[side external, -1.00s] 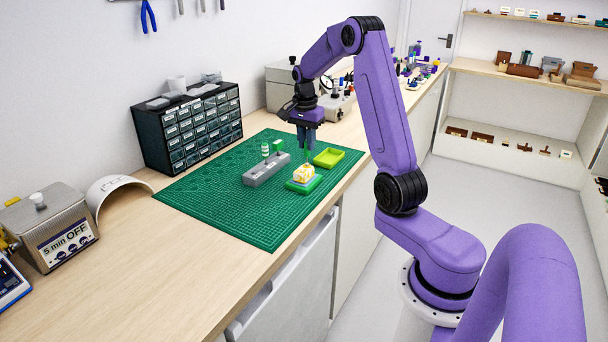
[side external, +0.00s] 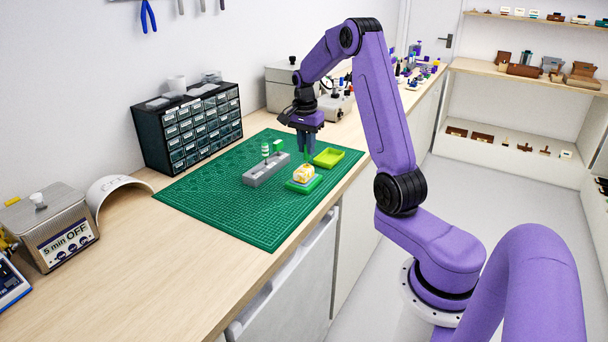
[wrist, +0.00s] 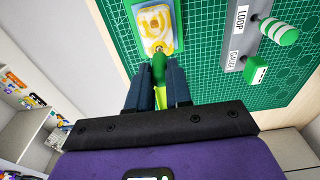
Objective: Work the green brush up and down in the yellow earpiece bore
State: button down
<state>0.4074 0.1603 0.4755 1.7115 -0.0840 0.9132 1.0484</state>
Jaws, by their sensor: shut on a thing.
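The yellow earpiece (side external: 304,172) sits in a green holder block (side external: 303,186) on the mat; in the wrist view the earpiece (wrist: 154,24) is at the top. My gripper (side external: 306,152) points down just behind it in the side view. In the wrist view, my gripper (wrist: 158,76) is shut on the green brush (wrist: 159,70). The brush's far end meets the near end of the earpiece, where a small bore opening seems to be. How deep the tip is in the bore is hidden. In the side view, the fingers mostly hide the brush.
A grey rack (side external: 266,171) labelled LOOP and GAUGE holds a green-and-white striped handle (wrist: 279,31) and a green handle (wrist: 256,71). A yellow-green tray (side external: 329,158) lies right of my gripper. The front of the green mat (side external: 240,225) is clear.

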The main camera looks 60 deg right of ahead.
jog(key=shift+r, duration=0.7)
dwell(2.2)
jog(key=shift+r, duration=3.4)
